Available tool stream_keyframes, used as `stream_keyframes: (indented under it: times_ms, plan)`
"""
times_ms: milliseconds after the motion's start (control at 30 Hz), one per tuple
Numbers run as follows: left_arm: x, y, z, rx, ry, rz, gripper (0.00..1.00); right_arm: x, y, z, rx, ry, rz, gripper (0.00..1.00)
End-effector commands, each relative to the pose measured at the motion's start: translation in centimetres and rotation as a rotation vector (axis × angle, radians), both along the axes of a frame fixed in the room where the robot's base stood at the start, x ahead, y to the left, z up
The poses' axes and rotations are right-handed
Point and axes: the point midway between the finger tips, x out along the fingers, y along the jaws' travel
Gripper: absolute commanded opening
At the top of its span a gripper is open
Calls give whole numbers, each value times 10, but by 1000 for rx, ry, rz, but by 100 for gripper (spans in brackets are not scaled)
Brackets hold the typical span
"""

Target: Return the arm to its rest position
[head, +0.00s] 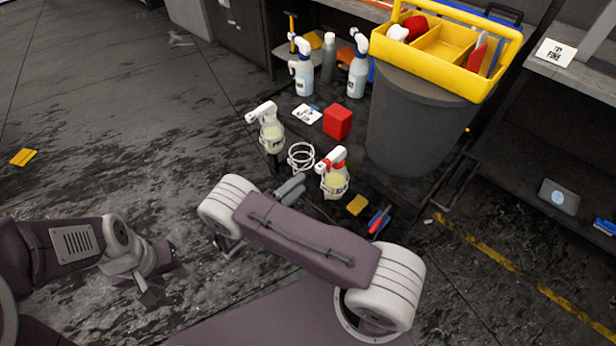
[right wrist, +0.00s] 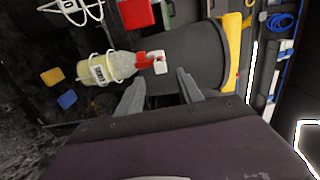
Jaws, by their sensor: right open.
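My right arm reaches across the middle of the head view, and its gripper (head: 290,190) is partly hidden behind the forearm. In the right wrist view the right gripper (right wrist: 160,92) is open, with nothing between its fingers. A spray bottle with a red and white head (head: 334,184) stands just beyond it, apart from the fingers. This bottle also shows in the right wrist view (right wrist: 108,68). My left gripper (head: 142,282) hangs low at the left over the floor. Its fingers are too small to read.
A grey bin (head: 415,125) with a yellow caddy (head: 425,66) stands behind. Floor at the left is mostly clear.

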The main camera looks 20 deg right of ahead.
Motion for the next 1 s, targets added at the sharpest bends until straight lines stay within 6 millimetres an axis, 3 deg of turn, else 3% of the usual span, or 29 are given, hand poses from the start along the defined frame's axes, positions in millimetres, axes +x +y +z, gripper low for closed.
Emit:
stream_keyframes:
  times_ms: [533, 633, 733, 833, 900, 1000]
  plan:
    - [0, 0, 0, 0, 0, 0, 36, -3, 6, 0, 1, 0, -1, 44]
    - [0, 0, 0, 0, 0, 0, 36, -2, -2, 1, 3, -4, -24, 44]
    - [0, 0, 0, 0, 0, 0, 36, 15, -19, 35, 67, -89, -103, 44]
    - [0, 0, 0, 0, 0, 0, 36, 15, -58, 91, 142, -193, -246, 44]
    - [0, 0, 0, 0, 0, 0, 36, -8, -90, 118, 237, -251, -396, 44]
    - [0, 0, 0, 0, 0, 0, 36, -59, -121, 134, 445, -428, -642, 44]
